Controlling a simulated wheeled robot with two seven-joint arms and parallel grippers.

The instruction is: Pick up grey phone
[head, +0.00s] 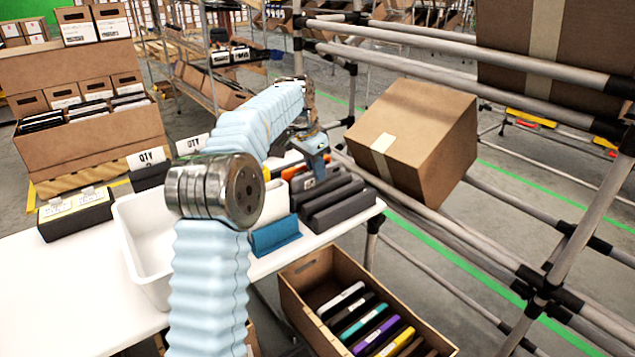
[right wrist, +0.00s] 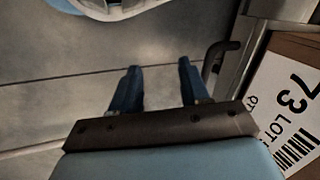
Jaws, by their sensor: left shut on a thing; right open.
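My left gripper (head: 317,167) is at the dark rack at the table's right end, pointing down. It is shut on what looks like a grey phone, mostly hidden by the fingers and the rack, so I cannot tell whether it is clear of the slot. The rack (head: 340,205) has dark grey slotted ridges. My right gripper (right wrist: 158,88) shows only in the right wrist view, open and empty above grey floor.
A white bin (head: 128,235) and a teal holder (head: 274,236) stand on the white table (head: 60,290). A carton of coloured items (head: 300,275) is below the table's right edge. A tilted brown box (head: 425,135) rests on the pipe rack at right.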

